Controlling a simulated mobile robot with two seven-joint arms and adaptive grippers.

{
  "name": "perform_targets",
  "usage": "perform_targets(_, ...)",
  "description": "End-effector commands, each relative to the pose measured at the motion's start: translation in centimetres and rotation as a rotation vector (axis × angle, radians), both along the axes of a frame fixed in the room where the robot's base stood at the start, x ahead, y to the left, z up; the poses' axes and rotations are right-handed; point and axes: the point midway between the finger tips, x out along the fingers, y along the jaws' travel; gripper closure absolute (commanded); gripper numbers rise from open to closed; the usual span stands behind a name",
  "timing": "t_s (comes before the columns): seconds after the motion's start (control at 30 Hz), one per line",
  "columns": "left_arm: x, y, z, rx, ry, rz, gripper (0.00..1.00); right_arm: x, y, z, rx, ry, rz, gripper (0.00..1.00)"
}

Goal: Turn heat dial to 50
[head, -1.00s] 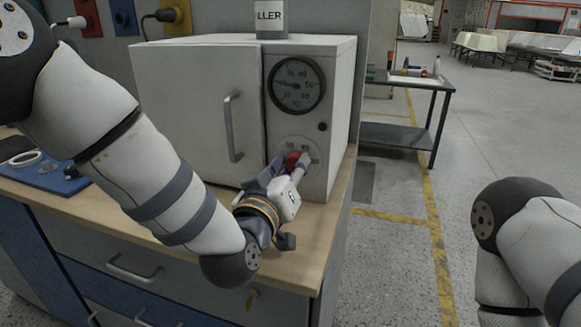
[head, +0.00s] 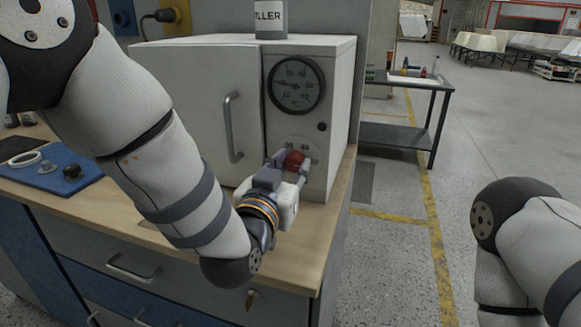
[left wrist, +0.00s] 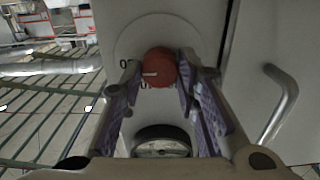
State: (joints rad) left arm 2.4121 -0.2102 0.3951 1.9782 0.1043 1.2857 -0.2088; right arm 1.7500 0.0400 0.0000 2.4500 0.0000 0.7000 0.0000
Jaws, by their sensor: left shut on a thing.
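The heat dial is a round red knob (head: 293,161) on the front panel of the white oven (head: 190,105), below its round gauge (head: 295,84). My left gripper (head: 292,163) is shut on the knob, one finger on each side. In the left wrist view the knob (left wrist: 160,66) sits between the fingertips of the left gripper (left wrist: 158,70). Its white mark points left in that picture. The scale printing around the knob is mostly hidden by the fingers. My right gripper is out of view.
The oven stands on a wooden-topped bench (head: 130,212). Its door handle (head: 231,127) is left of the knob. A can (head: 271,19) stands on top. A blue mat (head: 50,180) with small parts lies at left. A black side table (head: 405,115) stands behind at right.

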Motion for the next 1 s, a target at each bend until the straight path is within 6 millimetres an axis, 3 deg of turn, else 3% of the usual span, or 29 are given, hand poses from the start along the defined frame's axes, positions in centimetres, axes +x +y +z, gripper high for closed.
perform_targets(0.3,0.0,0.0,0.1,0.001,-0.004,0.001,0.99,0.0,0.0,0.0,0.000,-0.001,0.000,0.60)
perform_targets(0.33,0.0,0.0,0.1,0.001,-0.004,0.001,0.67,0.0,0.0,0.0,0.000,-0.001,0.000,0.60)
perform_targets(0.4,0.0,0.0,0.1,0.001,-0.003,0.001,0.51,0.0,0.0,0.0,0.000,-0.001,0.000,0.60)
perform_targets(0.77,-0.6,0.2,0.0,0.001,-0.001,0.000,0.51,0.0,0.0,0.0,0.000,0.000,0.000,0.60)
perform_targets(1.0,-6.4,2.1,0.0,0.003,0.001,-0.001,0.51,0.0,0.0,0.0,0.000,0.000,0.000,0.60)
